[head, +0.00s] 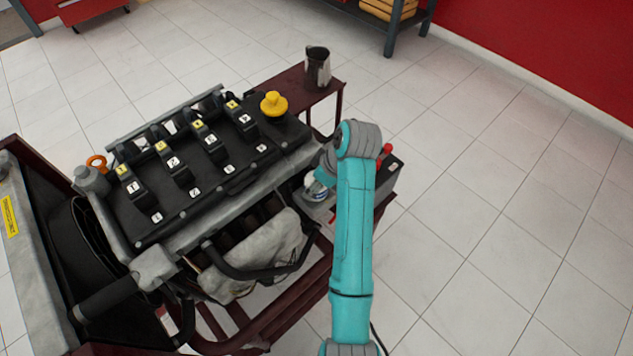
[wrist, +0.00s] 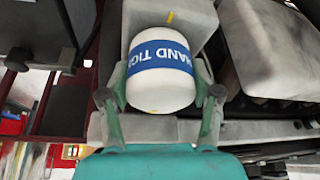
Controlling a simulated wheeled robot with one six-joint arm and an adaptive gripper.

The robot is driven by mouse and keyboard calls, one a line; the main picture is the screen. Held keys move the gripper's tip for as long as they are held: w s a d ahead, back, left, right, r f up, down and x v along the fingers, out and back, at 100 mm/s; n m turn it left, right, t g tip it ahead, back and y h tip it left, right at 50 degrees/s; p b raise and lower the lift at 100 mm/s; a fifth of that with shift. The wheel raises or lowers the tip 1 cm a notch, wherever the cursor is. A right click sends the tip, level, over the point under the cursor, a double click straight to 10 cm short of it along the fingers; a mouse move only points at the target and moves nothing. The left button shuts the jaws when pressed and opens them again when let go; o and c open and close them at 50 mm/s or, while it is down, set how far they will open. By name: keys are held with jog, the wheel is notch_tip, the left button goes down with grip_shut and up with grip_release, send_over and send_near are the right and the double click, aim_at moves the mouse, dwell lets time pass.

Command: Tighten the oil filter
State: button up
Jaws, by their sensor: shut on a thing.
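The oil filter (wrist: 160,90) is a white rounded canister with a blue band reading "HAND TIG…", in the middle of the wrist view. Its far end sits against a grey block (wrist: 170,15) of the engine. My gripper (wrist: 160,92) is shut on the filter, with one teal finger on each side of it. In the head view a small white and blue part of the filter (head: 316,188) shows beside my arm at the engine's right side. My arm hides most of the gripper there.
The black engine cover (head: 195,165) with a yellow oil cap (head: 273,104) lies left of my arm. A metal jug (head: 317,66) stands on the stand's dark red shelf (head: 290,88). A battery (head: 388,172) with red terminals is close behind my arm. The tiled floor at right is clear.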

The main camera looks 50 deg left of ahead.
jog(key=m+t, duration=0.1)
jog(key=m, duration=0.2)
jog(key=shift+m+t, duration=0.3)
jog(key=shift+m, duration=0.1)
jog(key=m+t, duration=0.1)
jog(key=m, duration=0.2)
jog(key=shift+m, duration=0.4)
jog(key=m+t, duration=0.2)
jog(key=m, duration=0.2)
jog(key=shift+d+m+t+h, duration=0.1)
jog(key=shift+m+t+h, duration=0.45)
jog(key=shift+m, duration=1.45)
jog(key=shift+h, duration=0.25)
jog(key=o, duration=1.2)
jog(key=shift+c, duration=0.2)
jog(key=shift+r, duration=0.1)
